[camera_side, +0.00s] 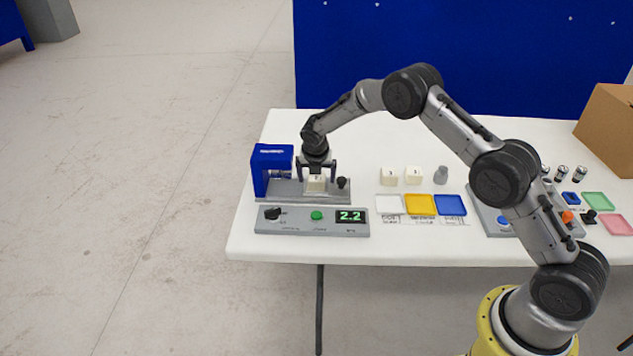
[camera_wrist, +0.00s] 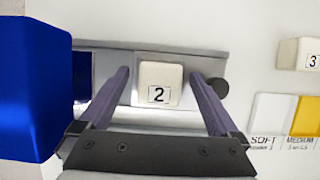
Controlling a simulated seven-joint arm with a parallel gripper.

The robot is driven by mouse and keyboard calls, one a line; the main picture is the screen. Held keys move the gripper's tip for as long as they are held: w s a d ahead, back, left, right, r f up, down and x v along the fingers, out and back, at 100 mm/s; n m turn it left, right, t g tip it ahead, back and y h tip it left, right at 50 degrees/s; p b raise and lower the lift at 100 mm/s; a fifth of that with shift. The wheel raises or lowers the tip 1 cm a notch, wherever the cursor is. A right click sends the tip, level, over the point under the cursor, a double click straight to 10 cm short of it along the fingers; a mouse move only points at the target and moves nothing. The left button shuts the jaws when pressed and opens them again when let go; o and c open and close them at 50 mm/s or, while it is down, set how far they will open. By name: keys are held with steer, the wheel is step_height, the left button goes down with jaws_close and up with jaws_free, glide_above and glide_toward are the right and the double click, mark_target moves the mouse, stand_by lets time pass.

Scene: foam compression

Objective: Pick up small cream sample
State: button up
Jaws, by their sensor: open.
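A small cream cube labelled 2 (camera_wrist: 161,82) sits on the grey base plate of the blue press. It also shows in the side view (camera_side: 317,184) below my gripper. My gripper (camera_side: 316,171) is open, with its fingers apart on either side of this cube. In the wrist view the fingers (camera_wrist: 160,95) stand left and right of the cube with gaps, not touching it. Two more cream cubes, one at left (camera_side: 389,176) and one at right (camera_side: 413,175), stand on the table to the right.
The blue press head (camera_side: 271,169) stands close left of my gripper, and a black knob (camera_side: 342,183) close right. A control box (camera_side: 312,221) reading 2.2 lies in front.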

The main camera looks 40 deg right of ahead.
steer(key=c, duration=1.5)
